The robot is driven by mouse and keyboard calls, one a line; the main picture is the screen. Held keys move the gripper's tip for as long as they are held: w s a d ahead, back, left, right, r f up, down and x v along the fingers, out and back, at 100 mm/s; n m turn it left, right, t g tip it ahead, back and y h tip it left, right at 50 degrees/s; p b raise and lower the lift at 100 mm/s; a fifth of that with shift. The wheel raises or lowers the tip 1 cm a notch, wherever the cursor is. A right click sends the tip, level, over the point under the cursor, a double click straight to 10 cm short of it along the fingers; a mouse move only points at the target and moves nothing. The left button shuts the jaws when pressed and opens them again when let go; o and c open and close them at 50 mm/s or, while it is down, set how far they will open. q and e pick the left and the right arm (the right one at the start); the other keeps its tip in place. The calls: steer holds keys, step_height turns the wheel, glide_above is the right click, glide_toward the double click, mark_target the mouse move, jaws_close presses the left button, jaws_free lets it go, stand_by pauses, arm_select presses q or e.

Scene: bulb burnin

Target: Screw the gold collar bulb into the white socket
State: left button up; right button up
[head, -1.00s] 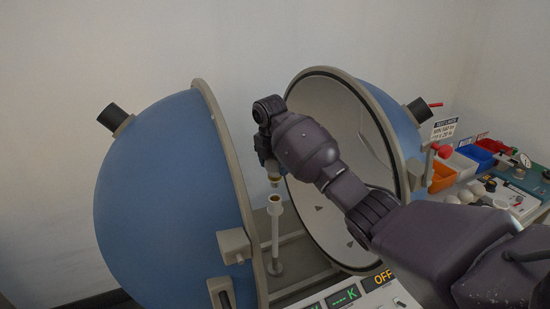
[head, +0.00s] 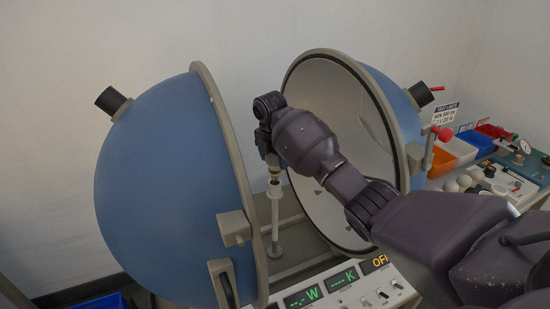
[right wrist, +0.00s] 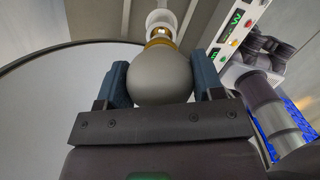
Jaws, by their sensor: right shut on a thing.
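The bulb (right wrist: 163,80) has a pale grey globe and a gold collar (right wrist: 160,43). My right gripper (right wrist: 160,82) is shut on the globe, with one blue-grey finger on each side. In the head view my right gripper (head: 268,150) points down between the two sphere halves, and the gold collar (head: 274,173) shows below it. The white socket (head: 274,188) tops an upright white post, directly under the collar. The socket also shows in the right wrist view (right wrist: 160,17), just beyond the collar. I cannot tell whether they touch.
Two blue hemispheres stand open, the left one (head: 155,190) and the right one (head: 392,110), close around my right arm. A display panel (head: 330,290) is in front. Bins (head: 465,150) and several white bulbs (head: 465,182) are on the bench at right.

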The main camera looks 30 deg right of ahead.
steer(key=shift+f, duration=1.05)
stand_by(0.7)
steer(key=o, duration=1)
